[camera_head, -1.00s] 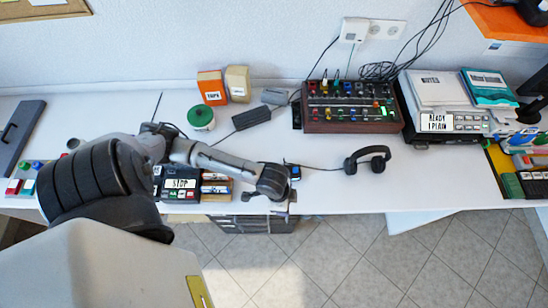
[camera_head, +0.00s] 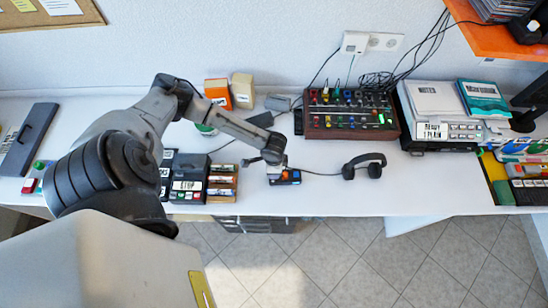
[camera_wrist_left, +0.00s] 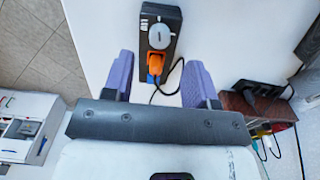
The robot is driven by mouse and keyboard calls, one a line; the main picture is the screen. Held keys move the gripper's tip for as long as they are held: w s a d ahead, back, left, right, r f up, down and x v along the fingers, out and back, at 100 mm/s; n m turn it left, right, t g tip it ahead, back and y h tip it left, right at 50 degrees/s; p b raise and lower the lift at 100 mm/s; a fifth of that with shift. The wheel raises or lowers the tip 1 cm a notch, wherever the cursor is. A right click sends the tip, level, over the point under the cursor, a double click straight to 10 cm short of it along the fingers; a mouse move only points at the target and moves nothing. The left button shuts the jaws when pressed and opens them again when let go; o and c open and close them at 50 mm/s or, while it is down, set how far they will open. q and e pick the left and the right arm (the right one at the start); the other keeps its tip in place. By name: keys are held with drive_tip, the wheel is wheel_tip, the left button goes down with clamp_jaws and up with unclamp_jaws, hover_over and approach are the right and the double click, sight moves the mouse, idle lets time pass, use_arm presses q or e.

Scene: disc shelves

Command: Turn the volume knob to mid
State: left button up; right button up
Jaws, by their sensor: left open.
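A small black box (camera_head: 287,178) stands near the table's front edge under my left gripper. In the left wrist view the box (camera_wrist_left: 160,18) carries a pale round knob (camera_wrist_left: 159,36) with a mark on it, an orange part (camera_wrist_left: 156,65) with a cable, and a blue part. A small white label on it is too small to read. My left gripper (camera_wrist_left: 159,58) is open, its purple fingers on either side of the box and apart from it. In the head view the left gripper (camera_head: 275,167) partly covers the box. My right gripper is not in view.
A mixer with several knobs (camera_head: 350,122) stands at the back, beside a stack of devices (camera_head: 440,115). Headphones (camera_head: 363,166) lie to the right of the box. A device labelled STOP (camera_head: 187,186) stands to its left. The table front right of centre is clear.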

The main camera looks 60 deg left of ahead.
use_arm(q)
drive_tip(key=shift+f+b, duration=0.3)
drive_tip(key=shift+f, duration=2.5)
drive_tip(key=c, duration=0.9)
drive_tip(key=shift+c, duration=0.2)
